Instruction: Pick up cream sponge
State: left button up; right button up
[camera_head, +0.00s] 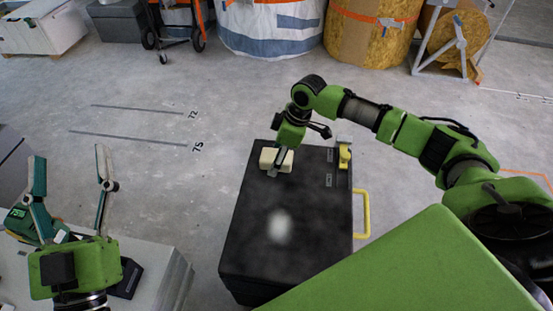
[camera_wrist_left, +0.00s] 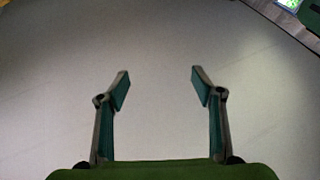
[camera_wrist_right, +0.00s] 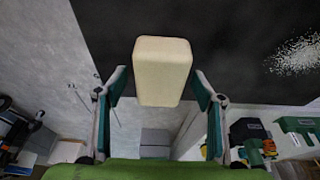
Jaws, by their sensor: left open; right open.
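The cream sponge (camera_head: 267,158) is a small pale block on the far part of a black case top (camera_head: 243,220). My right gripper (camera_head: 278,165) is down at the sponge, and one finger hides part of it in the head view. In the right wrist view the sponge (camera_wrist_right: 162,68) stands centred between the open fingers of my right gripper (camera_wrist_right: 161,82), with a gap on both sides. My left gripper (camera_head: 69,152) is open and empty at the left. The left wrist view shows its spread fingers (camera_wrist_left: 158,73) above a plain pale surface.
A white powdery patch (camera_head: 280,225) lies on the case top, nearer than the sponge. A yellow latch (camera_head: 345,157) and a yellow handle (camera_head: 362,214) are at the case's right side. A grey cabinet (camera_head: 165,275) stands at lower left. Floor between is clear.

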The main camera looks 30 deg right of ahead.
pick_arm(q)
jog(key=shift+w+f+g, duration=0.2)
jog(key=shift+f+g, duration=0.05)
jog(key=shift+f, duration=0.2)
jog(key=shift+w+f+g, duration=0.15)
jog(key=shift+f+g, duration=0.1)
jog(key=shift+f, duration=0.2)
pick_arm(e)
jog(key=shift+f, duration=0.1)
dwell(0.4)
jog(key=c, duration=1.1)
